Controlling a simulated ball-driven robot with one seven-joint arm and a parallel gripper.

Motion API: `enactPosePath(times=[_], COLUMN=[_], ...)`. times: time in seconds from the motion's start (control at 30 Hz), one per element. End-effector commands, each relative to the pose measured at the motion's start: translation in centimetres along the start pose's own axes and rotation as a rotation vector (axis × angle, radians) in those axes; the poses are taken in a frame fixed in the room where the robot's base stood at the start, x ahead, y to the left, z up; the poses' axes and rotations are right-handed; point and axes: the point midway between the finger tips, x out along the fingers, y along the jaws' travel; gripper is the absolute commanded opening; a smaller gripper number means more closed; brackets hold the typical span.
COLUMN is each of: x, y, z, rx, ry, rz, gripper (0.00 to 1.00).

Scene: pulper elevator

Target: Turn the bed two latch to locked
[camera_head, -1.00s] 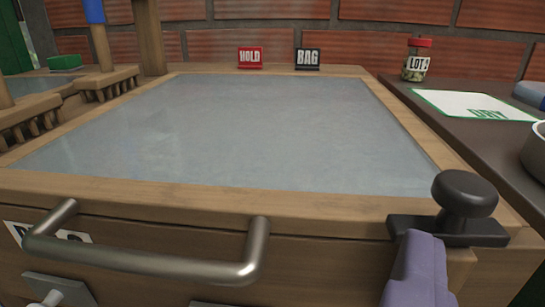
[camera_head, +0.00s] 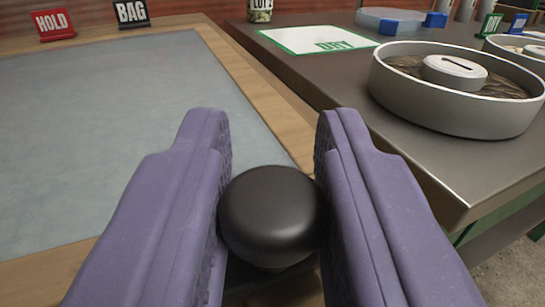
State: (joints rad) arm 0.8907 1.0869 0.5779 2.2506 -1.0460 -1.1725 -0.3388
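The bed two latch shows as a rounded black knob (camera_head: 272,215) at the front right corner of the wooden bed frame. Its base is mostly hidden beneath the knob and between the fingers. My gripper (camera_head: 272,135) has two purple fingers, one on each side of the knob. The fingers stand apart and the knob fills the gap between them. I cannot tell whether both pads press on it or only flank it. The grey bed surface (camera_head: 100,140) lies to the left. No locked marking shows in this view.
A dark counter (camera_head: 330,85) runs along the right, with a DRY sheet (camera_head: 312,41), a jar (camera_head: 260,10) and a round metal pan (camera_head: 440,105) on it.

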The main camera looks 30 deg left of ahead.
Motion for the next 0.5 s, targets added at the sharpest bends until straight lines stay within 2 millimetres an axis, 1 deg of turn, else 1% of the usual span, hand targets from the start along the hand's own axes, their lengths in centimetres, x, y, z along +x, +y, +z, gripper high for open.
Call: enactPosePath(times=[0.03,0.07,0.1,0.37,0.5], x=[-0.01,-0.01,-0.01,-0.01,-0.01], y=[0.00,0.00,0.00,0.08,0.08], z=[0.01,0.01,0.01,0.02,0.06], rx=[0.000,0.000,0.000,-0.002,-0.003], ry=[0.000,0.000,0.000,0.000,-0.001], rz=[0.000,0.000,0.000,-0.028,-0.088], gripper=[0.08,0.01,0.00,0.00,0.00])
